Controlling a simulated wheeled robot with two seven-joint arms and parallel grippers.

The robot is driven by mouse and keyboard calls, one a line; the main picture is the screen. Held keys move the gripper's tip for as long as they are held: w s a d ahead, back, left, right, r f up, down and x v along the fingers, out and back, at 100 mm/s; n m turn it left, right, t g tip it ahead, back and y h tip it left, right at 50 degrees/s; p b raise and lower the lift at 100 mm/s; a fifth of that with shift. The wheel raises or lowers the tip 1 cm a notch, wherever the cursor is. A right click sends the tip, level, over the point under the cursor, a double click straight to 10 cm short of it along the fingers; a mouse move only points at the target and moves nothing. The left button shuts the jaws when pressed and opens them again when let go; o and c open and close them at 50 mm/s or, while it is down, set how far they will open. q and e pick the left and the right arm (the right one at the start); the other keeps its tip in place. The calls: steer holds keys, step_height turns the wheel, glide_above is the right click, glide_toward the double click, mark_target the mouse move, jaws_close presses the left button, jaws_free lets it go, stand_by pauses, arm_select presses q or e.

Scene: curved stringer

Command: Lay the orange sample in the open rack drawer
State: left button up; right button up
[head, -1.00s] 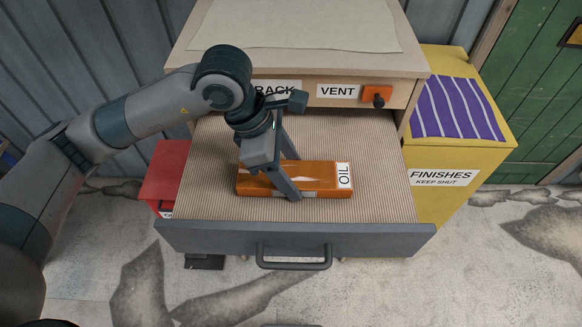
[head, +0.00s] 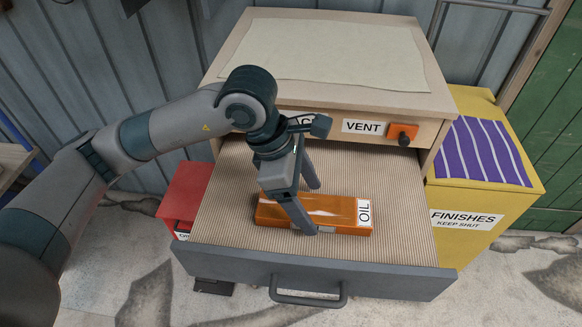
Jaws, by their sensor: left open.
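The orange sample (head: 338,209), a flat glossy block with a white OIL label at its right end, lies flat on the ribbed lining of the open rack drawer (head: 225,205). My left gripper (head: 312,208) is above it with its fingers spread, one on the near side and one on the far side of the block. The near finger hides a small part of the block. I cannot tell whether the fingers touch it. My right gripper is not in view.
The drawer's grey front with its handle (head: 308,298) is nearest me. A yellow FINISHES cabinet (head: 470,205) with a striped purple cloth stands right, a red box (head: 186,193) left. An orange VENT switch (head: 402,133) is on the rack front.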

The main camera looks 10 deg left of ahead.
arm_select(q)
steer(key=b+v, duration=0.2)
steer(key=v, duration=0.8)
steer(key=shift+a+r, duration=0.1)
stand_by(0.8)
stand_by(0.3)
